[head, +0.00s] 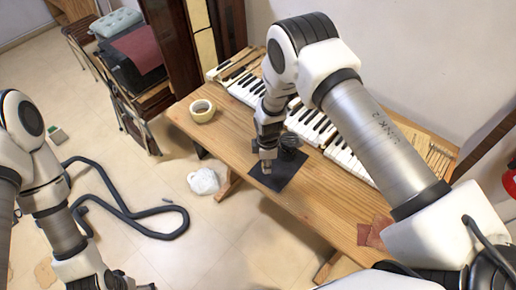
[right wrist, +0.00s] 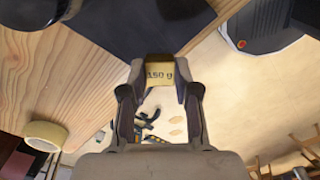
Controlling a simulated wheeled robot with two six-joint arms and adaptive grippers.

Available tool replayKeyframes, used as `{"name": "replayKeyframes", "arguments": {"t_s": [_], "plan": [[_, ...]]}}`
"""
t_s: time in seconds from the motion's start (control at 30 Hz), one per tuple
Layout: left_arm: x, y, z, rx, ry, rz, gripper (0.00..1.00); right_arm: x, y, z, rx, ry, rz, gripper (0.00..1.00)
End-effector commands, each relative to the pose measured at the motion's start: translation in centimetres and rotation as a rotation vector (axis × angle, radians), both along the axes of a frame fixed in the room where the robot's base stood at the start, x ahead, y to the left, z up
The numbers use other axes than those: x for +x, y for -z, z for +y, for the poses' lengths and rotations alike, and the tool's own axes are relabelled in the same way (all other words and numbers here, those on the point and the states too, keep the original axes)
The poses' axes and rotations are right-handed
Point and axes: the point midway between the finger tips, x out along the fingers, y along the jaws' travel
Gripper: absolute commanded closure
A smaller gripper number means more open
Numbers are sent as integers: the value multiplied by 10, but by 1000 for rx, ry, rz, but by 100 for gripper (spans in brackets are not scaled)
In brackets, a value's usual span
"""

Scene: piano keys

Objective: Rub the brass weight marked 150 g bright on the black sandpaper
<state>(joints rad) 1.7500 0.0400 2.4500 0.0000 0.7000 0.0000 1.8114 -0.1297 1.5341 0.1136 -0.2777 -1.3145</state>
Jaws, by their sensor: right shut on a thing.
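My right gripper (head: 267,163) is shut on the brass weight (right wrist: 160,72), whose face reads "150 g" in the right wrist view. It holds the weight at the black sandpaper (head: 284,176), over the sheet's left part. The gripper hides most of the weight in the head view, so I cannot tell if it touches the sheet. The sandpaper, a dark flat sheet on the wooden table, also shows in the right wrist view (right wrist: 130,28). My left arm is at the lower left, away from the table; its gripper is mostly cut off by the bottom edge.
Piano keys (head: 245,90) lie along the table's back. A tape roll (head: 202,110) sits at the left end, reddish-brown sheets (head: 372,232) at the near right. The wooden table (head: 318,205) is bare right of the sandpaper. A white crumpled bag (head: 203,181) and black hose (head: 125,214) lie on the floor.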

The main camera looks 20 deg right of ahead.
Motion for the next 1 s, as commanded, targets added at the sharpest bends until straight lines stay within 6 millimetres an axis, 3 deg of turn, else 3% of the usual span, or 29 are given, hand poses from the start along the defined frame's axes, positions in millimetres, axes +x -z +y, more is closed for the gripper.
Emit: {"name": "replayKeyframes", "arguments": {"t_s": [0.3,0.87,1.0], "plan": [[0,-14,0,0,0,0,8,2,-21,-3,0,8,-1,100],[0,-14,0,0,0,0,8,2,-20,-3,0,9,-1,100],[0,6,0,0,0,0,8,3,-18,-3,-1,120,-3,100]]}}
